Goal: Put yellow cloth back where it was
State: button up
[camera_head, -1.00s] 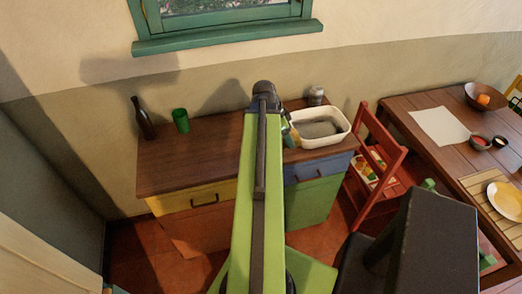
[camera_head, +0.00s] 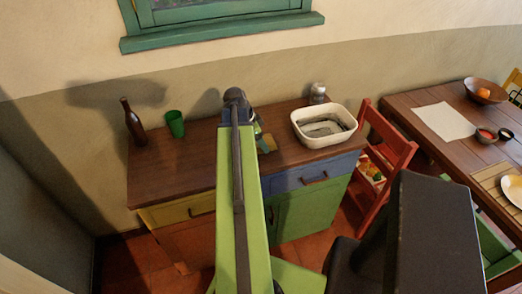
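My arm hides part of this spot. I cannot tell whether the cloth is held, hangs or lies on the counter. My gripper is small and partly hidden behind the arm's end, left of the white tub (camera_head: 299,126). Its fingers cannot be made out clearly. The tub holds something grey and dark.
A dark bottle (camera_head: 133,124) and a green cup (camera_head: 175,124) stand at the counter's left. A jar (camera_head: 318,93) stands behind the tub. A red chair (camera_head: 393,150) and a laid wooden table (camera_head: 415,100) are at the right. The left front counter is clear.

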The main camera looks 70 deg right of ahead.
jog(key=shift+b+x, duration=0.55)
jog(key=shift+x, duration=0.65)
jog(key=shift+a+r, duration=0.1)
jog(key=o, duration=1.2)
jog(key=shift+r+p, duration=0.3)
jog(key=shift+p, duration=0.25)
jog(key=p+v, duration=1)
jog(key=v, duration=0.1)
jog(key=shift+w+r+p, duration=0.1)
jog(key=shift+r+p, duration=0.2)
jog(key=shift+p, duration=0.05)
jog(key=shift+f, duration=0.15)
